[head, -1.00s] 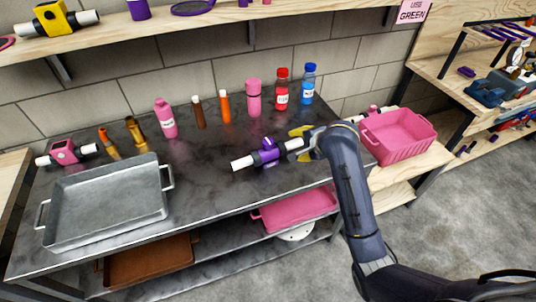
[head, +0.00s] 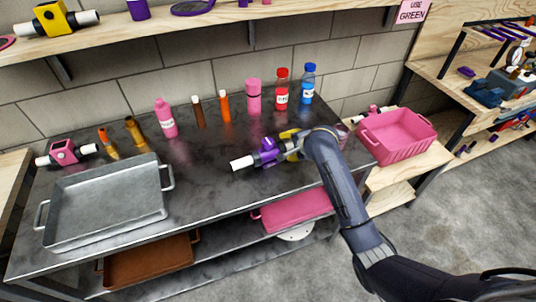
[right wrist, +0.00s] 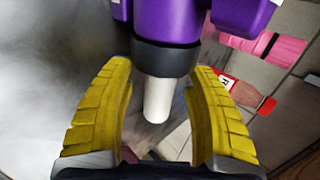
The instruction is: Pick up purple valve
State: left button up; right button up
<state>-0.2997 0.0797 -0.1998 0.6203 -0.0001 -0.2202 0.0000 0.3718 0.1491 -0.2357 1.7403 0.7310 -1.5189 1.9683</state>
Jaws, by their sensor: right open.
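The purple valve (head: 267,151) lies on the dark metal table (head: 210,185), with a white pipe end pointing left. My right gripper (head: 290,142) has its yellow fingers at the valve's right end. In the right wrist view the valve's purple body (right wrist: 170,20) is at the top, with a black collar and a white pipe end (right wrist: 158,100) reaching down between the fingers. My right gripper (right wrist: 160,110) is open there, one finger on each side of the white pipe, with gaps on both sides. My left gripper is not in view.
A grey metal tray (head: 165,205) fills the table's left. Several bottles, including a red one (head: 281,95) and a blue one (head: 308,85), stand along the back. A pink valve (head: 65,152) is at the far left; a pink bin (head: 400,150) stands right.

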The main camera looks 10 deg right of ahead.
jog(key=shift+o, duration=0.3)
grip_shut()
dwell(0.5)
notch_tip(320, 180, up, 20)
dwell(0.6)
dwell(0.5)
jog(key=shift+f, duration=0.15)
dwell(0.4)
jog(key=shift+f, duration=9.7)
